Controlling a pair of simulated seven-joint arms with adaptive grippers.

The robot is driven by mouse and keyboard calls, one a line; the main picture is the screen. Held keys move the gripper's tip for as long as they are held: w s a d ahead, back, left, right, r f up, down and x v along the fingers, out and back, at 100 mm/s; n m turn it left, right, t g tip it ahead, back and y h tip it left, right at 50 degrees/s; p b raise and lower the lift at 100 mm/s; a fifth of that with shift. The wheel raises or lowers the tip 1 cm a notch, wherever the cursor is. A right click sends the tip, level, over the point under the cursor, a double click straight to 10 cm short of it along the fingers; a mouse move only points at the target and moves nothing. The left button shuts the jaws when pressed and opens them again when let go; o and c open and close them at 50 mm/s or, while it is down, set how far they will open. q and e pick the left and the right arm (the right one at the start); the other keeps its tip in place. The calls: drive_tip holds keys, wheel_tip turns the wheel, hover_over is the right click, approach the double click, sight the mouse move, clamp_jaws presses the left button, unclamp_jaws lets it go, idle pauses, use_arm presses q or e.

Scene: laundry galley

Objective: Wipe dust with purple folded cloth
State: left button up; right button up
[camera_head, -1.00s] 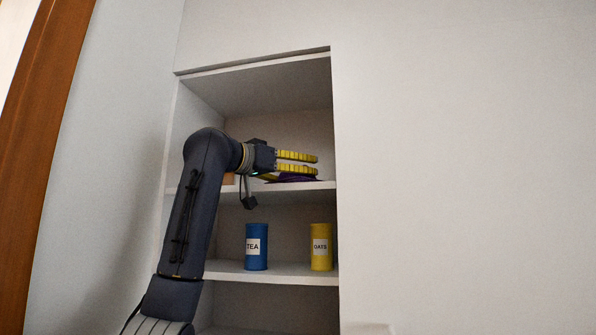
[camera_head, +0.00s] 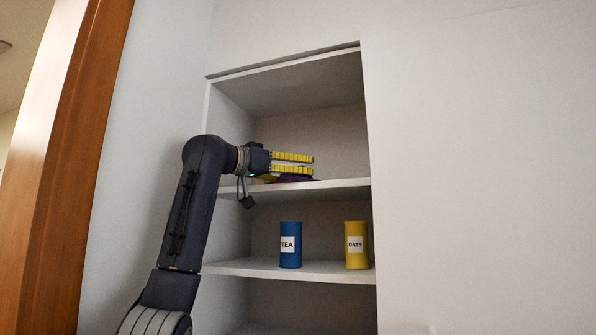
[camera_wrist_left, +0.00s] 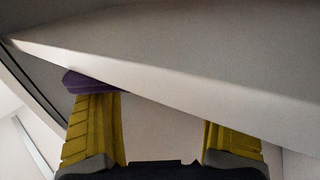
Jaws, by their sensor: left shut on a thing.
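The purple folded cloth (camera_head: 296,178) lies at the upper shelf board (camera_head: 342,187), just under my left gripper's yellow fingers. My left gripper (camera_head: 311,164) points right over the board and is shut on the cloth. In the left wrist view the purple cloth (camera_wrist_left: 92,82) shows at the tip of the left-hand finger, close to the pale shelf board (camera_wrist_left: 170,85). Most of the cloth is hidden by the fingers. I cannot make out any dust. My right gripper is in neither view.
A blue TEA canister (camera_head: 290,258) and a yellow OATS canister (camera_head: 356,258) stand on the shelf below (camera_head: 320,270). The alcove's side walls and the board above bound the upper compartment. The board right of the fingers looks clear.

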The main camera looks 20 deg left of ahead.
use_arm(q)
drive_tip(key=shift+a, duration=2.4)
drive_tip(key=shift+a+r, duration=0.1)
drive_tip(key=shift+a, duration=0.2)
drive_tip(key=r, duration=0.3)
drive_tip(key=shift+s+d+r, duration=0.15)
drive_tip(key=shift+d, duration=0.05)
drive_tip(key=shift+a+r, duration=0.15)
drive_tip(key=shift+r, duration=0.15)
wheel_tip(320, 180, up, 4)
drive_tip(key=shift+d, duration=0.2)
